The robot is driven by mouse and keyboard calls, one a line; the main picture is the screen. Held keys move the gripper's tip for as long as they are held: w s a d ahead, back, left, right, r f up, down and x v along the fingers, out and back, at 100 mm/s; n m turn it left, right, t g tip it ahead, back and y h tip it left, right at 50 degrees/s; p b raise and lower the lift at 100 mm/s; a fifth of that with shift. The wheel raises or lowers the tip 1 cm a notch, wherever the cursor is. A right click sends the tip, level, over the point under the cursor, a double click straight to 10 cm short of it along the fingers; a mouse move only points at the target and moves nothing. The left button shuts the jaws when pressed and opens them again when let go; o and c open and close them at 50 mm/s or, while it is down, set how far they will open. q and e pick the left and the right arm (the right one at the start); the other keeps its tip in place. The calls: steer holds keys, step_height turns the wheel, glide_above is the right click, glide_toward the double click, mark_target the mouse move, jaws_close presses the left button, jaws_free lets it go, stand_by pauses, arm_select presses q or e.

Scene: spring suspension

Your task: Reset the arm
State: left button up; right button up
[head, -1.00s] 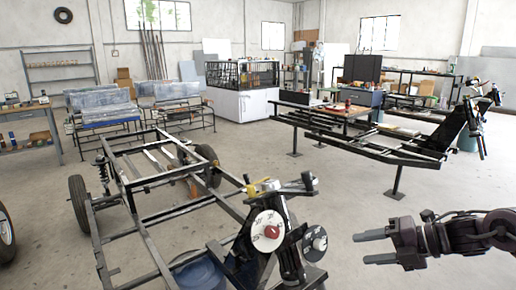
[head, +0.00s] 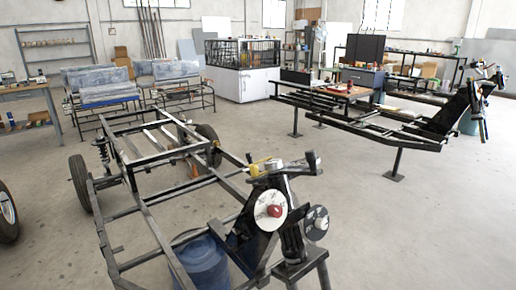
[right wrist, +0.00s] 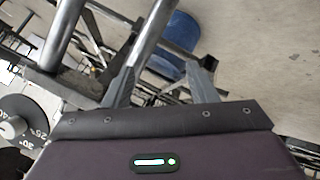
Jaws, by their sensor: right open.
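My right gripper (right wrist: 161,85) shows in the right wrist view, its two grey fingers apart with nothing between them. Behind the fingers are metal frame tubes and a blue drum. My right arm is out of the head view, and my left gripper is not in view. A wheeled metal chassis frame (head: 152,222) stands on the floor at left and centre of the head view. A steering column with a white disc and red knob (head: 273,210) rises at its near end.
A blue drum (head: 201,262) stands under the chassis. A second black frame (head: 350,112) stands on posts at the back right. Workbenches and a caged white cabinet (head: 240,82) line the back. The floor at the front right (head: 430,230) is clear.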

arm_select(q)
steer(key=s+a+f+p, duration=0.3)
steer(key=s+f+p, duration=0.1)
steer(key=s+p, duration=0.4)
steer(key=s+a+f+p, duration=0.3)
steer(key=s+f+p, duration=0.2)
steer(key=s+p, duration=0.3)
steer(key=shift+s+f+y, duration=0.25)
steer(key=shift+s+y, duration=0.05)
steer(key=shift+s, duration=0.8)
arm_select(e)
steer(key=s+d+f+m+g+h, duration=0.1)
steer(key=s+d+f+m+g, duration=0.1)
steer(key=s+f, duration=0.5)
steer(key=s+d+f+m+g+h, duration=0.1)
steer(key=s+d+f+m+g, duration=0.2)
steer(key=s, duration=1.7)
steer(key=s+d+f+m+g+h, duration=0.1)
steer(key=s+d+f+m, duration=0.3)
steer(key=s+f, duration=0.8)
steer(key=shift+s+m+g+h, duration=0.4)
steer(key=shift+s+m+g, duration=0.3)
steer(key=shift+m, duration=0.1)
